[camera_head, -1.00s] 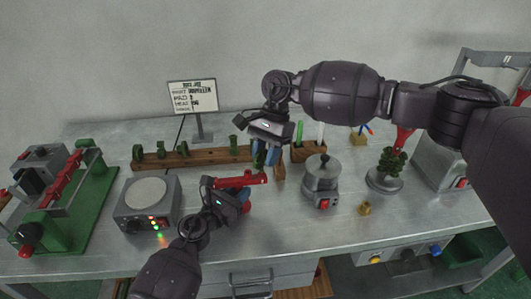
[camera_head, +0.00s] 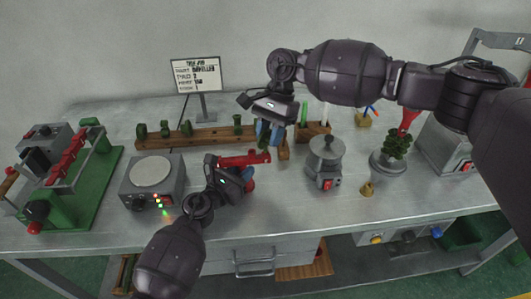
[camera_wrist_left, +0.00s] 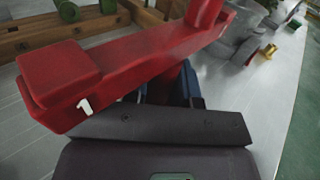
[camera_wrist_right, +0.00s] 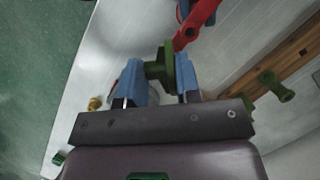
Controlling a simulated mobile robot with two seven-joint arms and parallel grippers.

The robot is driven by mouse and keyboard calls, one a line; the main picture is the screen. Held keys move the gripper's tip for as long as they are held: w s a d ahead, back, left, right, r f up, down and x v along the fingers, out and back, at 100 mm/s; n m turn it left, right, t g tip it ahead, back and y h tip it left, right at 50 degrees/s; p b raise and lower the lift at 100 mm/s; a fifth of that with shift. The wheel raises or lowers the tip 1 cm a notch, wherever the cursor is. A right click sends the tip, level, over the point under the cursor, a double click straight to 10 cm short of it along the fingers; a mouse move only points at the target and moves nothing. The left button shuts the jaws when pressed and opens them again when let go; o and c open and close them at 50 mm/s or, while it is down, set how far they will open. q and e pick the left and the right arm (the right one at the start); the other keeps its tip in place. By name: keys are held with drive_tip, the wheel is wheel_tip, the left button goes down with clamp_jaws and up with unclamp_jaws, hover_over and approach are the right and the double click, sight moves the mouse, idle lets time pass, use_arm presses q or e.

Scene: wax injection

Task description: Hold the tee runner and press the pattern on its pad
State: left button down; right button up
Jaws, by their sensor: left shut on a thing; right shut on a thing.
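The red tee runner (camera_head: 243,160) is in my left gripper (camera_head: 240,175), above the table. In the left wrist view the runner (camera_wrist_left: 120,70) spans the picture, with a raised square pad (camera_wrist_left: 60,73) at its left end, a white "1" on its side and a round post (camera_wrist_left: 204,14) at right. My right gripper (camera_head: 269,133) is shut on a green pattern (camera_wrist_right: 162,66), seen between blue fingertips in the right wrist view. The runner's red end (camera_wrist_right: 198,22) shows just beyond the pattern; I cannot tell whether they touch. The head view mostly hides the pattern.
A wooden rack (camera_head: 205,138) with several green patterns stands behind. A hotplate (camera_head: 151,173) with lit lamps is left of my left gripper. A green-based press (camera_head: 85,185) is far left.

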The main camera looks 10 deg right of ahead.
drive_tip(key=shift+f, duration=0.5)
idle(2.2)
drive_tip(key=o, duration=1.5)
drive_tip(key=shift+o, duration=0.2)
drive_tip(key=shift+r, duration=0.2)
drive_tip(key=shift+r, duration=3.4)
use_arm(q)
drive_tip(key=c, duration=0.8)
unclamp_jaws()
drive_tip(key=shift+c, duration=0.2)
drive_tip(key=shift+a, duration=0.1)
